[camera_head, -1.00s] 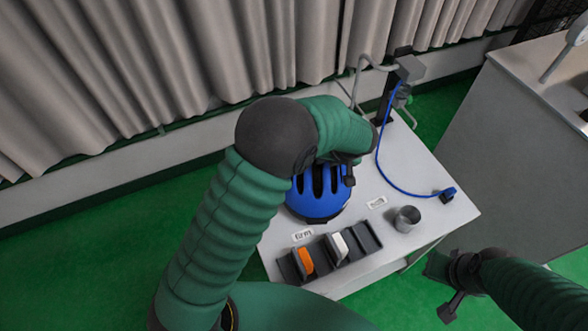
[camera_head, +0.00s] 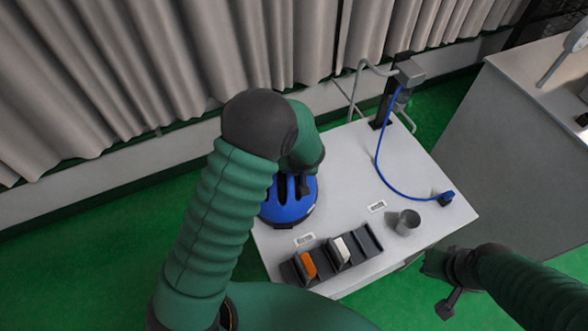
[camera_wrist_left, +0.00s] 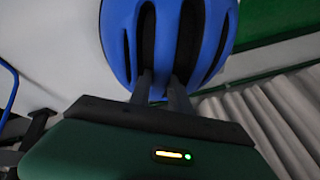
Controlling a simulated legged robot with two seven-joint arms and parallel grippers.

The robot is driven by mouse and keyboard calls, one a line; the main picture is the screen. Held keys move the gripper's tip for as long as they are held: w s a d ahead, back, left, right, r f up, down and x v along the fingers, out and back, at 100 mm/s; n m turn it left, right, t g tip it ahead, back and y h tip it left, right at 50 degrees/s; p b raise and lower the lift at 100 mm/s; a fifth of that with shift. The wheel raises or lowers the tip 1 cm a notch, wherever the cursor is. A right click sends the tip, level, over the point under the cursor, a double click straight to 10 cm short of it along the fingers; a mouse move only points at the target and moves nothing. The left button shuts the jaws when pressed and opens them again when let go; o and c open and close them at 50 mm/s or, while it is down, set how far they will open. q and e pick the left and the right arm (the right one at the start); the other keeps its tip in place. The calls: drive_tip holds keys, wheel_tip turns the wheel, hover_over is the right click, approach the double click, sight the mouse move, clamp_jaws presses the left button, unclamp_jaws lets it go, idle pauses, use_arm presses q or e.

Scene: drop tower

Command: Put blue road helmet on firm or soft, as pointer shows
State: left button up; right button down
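The blue road helmet (camera_head: 296,205) is at the left side of the white table, partly hidden by my left arm. In the left wrist view the helmet (camera_wrist_left: 205,30) fills the top middle, with dark vents between its blue ribs. My left gripper (camera_wrist_left: 160,85) has its two fingers at these vents, with a blue rib between them. In the head view the left fingers are mostly hidden. My right gripper (camera_head: 445,285) is off the table's front right side, away from the helmet; its fingers are unclear. A round dial (camera_head: 577,38) is cut off at the right edge; its pointer cannot be read.
A dark rack (camera_head: 368,240) with an orange block (camera_head: 308,264) and a white block (camera_head: 342,249) sits at the table's front. Two small labels (camera_head: 304,239) (camera_head: 377,206), a grey cup (camera_head: 406,222) and a blue cable (camera_head: 382,168) are on the table (camera_head: 350,150). Its middle is clear.

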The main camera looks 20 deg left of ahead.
use_arm(q)
drive_tip(key=o, duration=0.4)
drive_tip(key=shift+a+f, duration=0.1)
drive_tip(key=shift+a, duration=0.6)
drive_tip(key=shift+d, duration=0.5)
drive_tip(key=shift+d+r, duration=0.25)
drive_tip(key=shift+d, duration=0.3)
drive_tip(key=shift+a+r+p, duration=0.2)
drive_tip(key=shift+p, duration=0.15)
drive_tip(key=shift+s+r, duration=0.1)
drive_tip(key=shift+r, duration=0.25)
drive_tip(key=v, duration=0.6)
drive_tip(key=shift+a+r, duration=0.15)
drive_tip(key=shift+a, duration=0.2)
drive_tip(key=shift+s+d+r+m+g+h+b, duration=0.1)
drive_tip(key=shift+s+d+r+m+h, duration=0.4)
drive_tip(key=shift+s, duration=2.2)
drive_tip(key=shift+s+d+r+m+g+h+b, duration=0.1)
drive_tip(key=shift+s+r+m+h, duration=0.7)
drive_tip(key=shift+s, duration=1.95)
drive_tip(key=shift+s+d+r+m+g+h+b, duration=0.1)
drive_tip(key=shift+s+d+r+m+h, duration=0.4)
drive_tip(key=shift+s, duration=2.2)
use_arm(e)
drive_tip(key=shift+s+a+r, duration=0.1)
drive_tip(key=shift+a, duration=0.1)
